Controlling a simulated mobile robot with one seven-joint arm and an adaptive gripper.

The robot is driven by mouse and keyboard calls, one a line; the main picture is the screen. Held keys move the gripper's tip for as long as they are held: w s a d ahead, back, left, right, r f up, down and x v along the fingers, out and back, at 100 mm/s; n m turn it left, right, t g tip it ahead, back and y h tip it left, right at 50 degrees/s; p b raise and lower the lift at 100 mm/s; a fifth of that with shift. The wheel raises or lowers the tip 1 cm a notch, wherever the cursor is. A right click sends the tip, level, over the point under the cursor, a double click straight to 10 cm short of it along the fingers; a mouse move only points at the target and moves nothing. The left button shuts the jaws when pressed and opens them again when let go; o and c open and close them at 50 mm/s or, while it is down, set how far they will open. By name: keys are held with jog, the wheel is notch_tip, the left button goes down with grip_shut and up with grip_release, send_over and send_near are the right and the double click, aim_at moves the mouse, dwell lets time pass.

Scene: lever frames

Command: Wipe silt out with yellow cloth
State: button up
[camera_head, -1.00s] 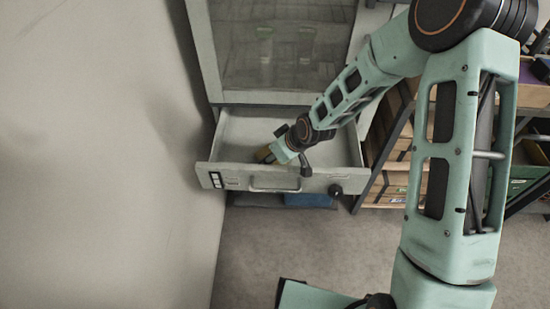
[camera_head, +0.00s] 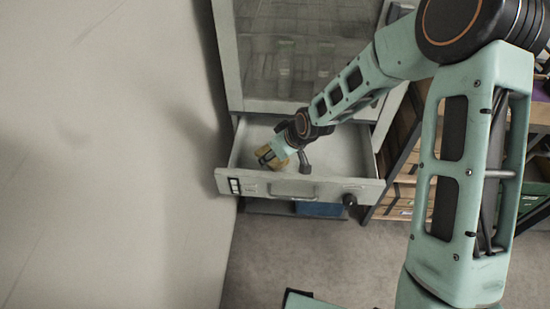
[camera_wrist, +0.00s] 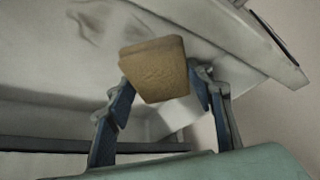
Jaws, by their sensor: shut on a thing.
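My gripper (camera_head: 268,157) reaches down into the left part of the open grey drawer (camera_head: 330,186). It is shut on the yellow cloth (camera_wrist: 155,66), a tan-yellow folded block held between the two blue-grey fingers in the wrist view. In the head view a bit of the cloth shows at the gripper's tip, near the drawer's left side. A dull grey smear (camera_wrist: 103,19), which may be the silt, lies on the pale drawer surface beyond the cloth in the wrist view. Whether the cloth touches the drawer floor I cannot tell.
A glass-fronted cabinet (camera_head: 292,60) stands above the drawer. A black knob (camera_head: 349,200) sticks out at the drawer front's right end. A plain wall (camera_head: 110,150) is close on the left. Shelves with wooden boxes (camera_head: 400,190) stand at right.

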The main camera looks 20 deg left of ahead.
jog(key=shift+r+p, duration=0.85)
jog(key=shift+r, duration=0.95)
